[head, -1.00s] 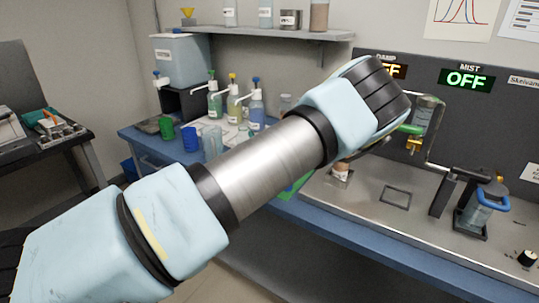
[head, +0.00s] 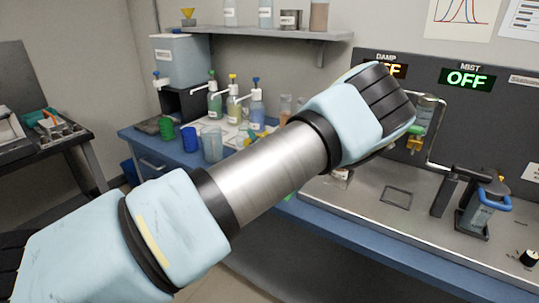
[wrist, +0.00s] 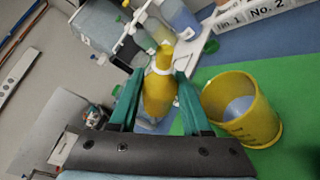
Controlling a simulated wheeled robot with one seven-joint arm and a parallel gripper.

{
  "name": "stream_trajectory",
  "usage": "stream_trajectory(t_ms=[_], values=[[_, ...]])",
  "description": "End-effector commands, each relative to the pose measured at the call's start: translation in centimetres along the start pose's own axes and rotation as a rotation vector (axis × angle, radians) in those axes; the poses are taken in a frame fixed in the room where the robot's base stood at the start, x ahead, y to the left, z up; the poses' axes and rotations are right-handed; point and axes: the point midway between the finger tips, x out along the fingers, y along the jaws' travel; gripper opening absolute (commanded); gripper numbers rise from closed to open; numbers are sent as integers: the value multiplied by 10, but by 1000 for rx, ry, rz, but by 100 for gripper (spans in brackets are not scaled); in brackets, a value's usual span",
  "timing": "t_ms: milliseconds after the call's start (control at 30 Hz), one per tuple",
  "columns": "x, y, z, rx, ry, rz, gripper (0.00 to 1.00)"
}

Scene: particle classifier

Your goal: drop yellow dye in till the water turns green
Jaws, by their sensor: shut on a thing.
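My gripper (wrist: 160,85) shows in the wrist view with its teal fingers on both sides of a yellow dropper bottle (wrist: 158,92) with a white collar. It is shut on this bottle. A yellow cup (wrist: 262,122) stands upright just to the right of the gripper, on a green mat (wrist: 205,68). The liquid inside the cup looks pale grey-blue. The bottle and the cup are apart in the picture. In the head view my arm hides the gripper and the bottle.
Pump bottles (head: 257,108) stand on the blue bench behind, with a blue cup (head: 189,138) and a clear beaker (head: 212,143) in front. A white numbered rack (wrist: 262,10) is at the wrist view's top right. A steel tray (head: 365,225) with apparatus lies to the right.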

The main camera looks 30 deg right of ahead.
Motion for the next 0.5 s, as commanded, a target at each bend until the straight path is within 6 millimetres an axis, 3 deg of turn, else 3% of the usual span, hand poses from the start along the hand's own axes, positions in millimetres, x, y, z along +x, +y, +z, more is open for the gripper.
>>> stream_trajectory(t_ms=[500], values=[[0, 2, 0, 28, -5, 12, 0]])
